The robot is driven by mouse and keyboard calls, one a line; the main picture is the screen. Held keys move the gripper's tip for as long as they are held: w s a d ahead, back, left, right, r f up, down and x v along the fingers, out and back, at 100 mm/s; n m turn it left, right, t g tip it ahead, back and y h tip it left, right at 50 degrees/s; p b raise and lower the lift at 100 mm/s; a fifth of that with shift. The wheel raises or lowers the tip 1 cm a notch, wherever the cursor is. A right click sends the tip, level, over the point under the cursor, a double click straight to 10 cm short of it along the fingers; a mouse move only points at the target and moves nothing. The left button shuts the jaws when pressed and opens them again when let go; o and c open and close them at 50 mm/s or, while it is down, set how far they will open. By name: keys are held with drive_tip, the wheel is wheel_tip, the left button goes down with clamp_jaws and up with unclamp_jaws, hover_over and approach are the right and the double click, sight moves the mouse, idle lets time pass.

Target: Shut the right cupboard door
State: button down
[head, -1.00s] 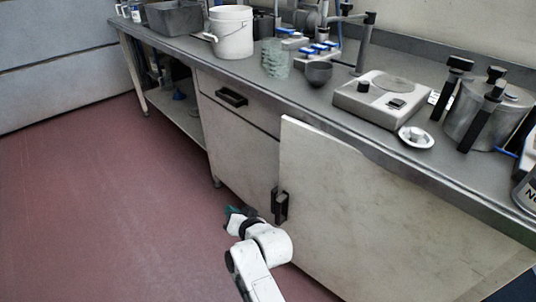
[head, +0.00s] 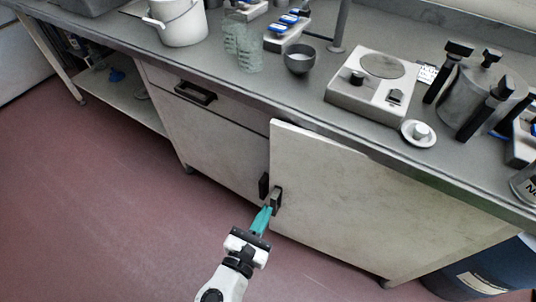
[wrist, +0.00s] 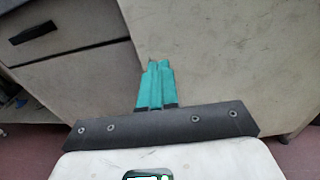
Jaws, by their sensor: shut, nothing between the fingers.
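The right cupboard door (head: 340,195) is a large pale panel under the bench. Its top left corner stands forward of the cupboard front, so it looks ajar, with the free edge at the left. Its dark handle (head: 277,199) is near that edge, beside the left door's handle (head: 264,185). My gripper (head: 264,215) has teal fingers, shut and empty, just below the right door's handle; I cannot tell whether they touch it. In the wrist view the shut fingers (wrist: 155,82) point at the right door's pale face (wrist: 215,60) close to its left edge.
The bench top holds a white bucket (head: 178,22), glass beakers (head: 243,48), a dark bowl (head: 299,60), a hotplate (head: 372,88) and a metal pot (head: 480,105). A blue drum (head: 485,268) stands at the lower right. The red floor (head: 110,220) at left is clear.

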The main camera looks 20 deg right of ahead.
drive_tip(key=b, duration=0.1)
approach(290, 162)
drive_tip(key=x, duration=0.6)
drive_tip(key=shift+w+d, duration=0.25)
drive_tip(key=shift+d, duration=0.05)
